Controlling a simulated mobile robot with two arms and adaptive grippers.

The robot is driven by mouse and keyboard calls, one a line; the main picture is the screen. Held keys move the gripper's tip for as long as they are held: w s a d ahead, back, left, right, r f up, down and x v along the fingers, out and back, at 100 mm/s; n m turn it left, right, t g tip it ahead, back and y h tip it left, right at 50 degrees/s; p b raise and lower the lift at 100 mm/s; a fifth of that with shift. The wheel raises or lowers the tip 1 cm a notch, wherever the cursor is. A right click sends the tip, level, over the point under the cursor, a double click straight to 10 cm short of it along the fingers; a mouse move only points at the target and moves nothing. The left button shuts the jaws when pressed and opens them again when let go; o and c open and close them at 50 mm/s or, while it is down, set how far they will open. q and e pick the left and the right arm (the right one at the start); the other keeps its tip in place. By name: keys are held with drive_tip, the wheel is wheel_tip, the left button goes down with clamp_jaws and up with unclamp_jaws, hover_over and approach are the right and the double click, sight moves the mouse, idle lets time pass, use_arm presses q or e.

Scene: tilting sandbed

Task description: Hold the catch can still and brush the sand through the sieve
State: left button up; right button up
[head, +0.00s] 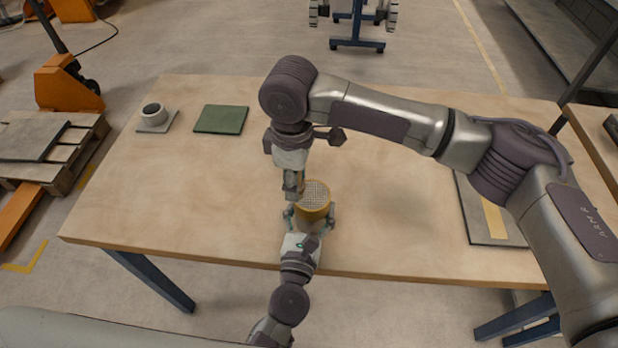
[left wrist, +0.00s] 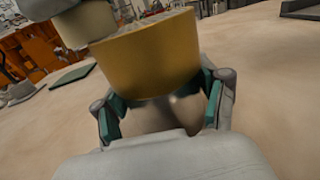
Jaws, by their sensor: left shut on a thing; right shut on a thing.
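A yellow-rimmed sieve (head: 314,195) with a pale mesh top sits near the table's front edge. In the left wrist view its yellow side (left wrist: 150,60) rises above a shiny can (left wrist: 155,118). My left gripper (head: 309,217) is shut on this catch can, one teal-padded finger on each side; the fingers also show in the left wrist view (left wrist: 161,110). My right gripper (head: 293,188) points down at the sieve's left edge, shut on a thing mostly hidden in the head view. In the left wrist view a beige block (left wrist: 86,25), perhaps the brush, is beside the sieve rim.
A green pad (head: 221,119) and a white cup on a grey square (head: 154,117) lie at the back left of the wooden table (head: 180,200). A dark tray with a yellow strip (head: 494,219) lies at the right. The table's left half is mostly clear.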

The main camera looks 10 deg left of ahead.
drive_tip(key=shift+w+d+f, duration=0.1)
drive_tip(key=shift+w+d, duration=0.05)
drive_tip(key=shift+d, duration=1.4)
drive_tip(key=shift+w+d, duration=0.15)
drive_tip(key=shift+d, duration=1.35)
drive_tip(key=shift+s+a, duration=0.2)
drive_tip(key=shift+a, duration=1.4)
drive_tip(key=shift+s+a, duration=0.15)
drive_tip(key=shift+a, duration=1.4)
drive_tip(key=shift+d+r, duration=0.1)
drive_tip(key=shift+r, duration=4)
use_arm(q)
drive_tip(key=o, duration=1.4)
drive_tip(key=shift+o, duration=0.2)
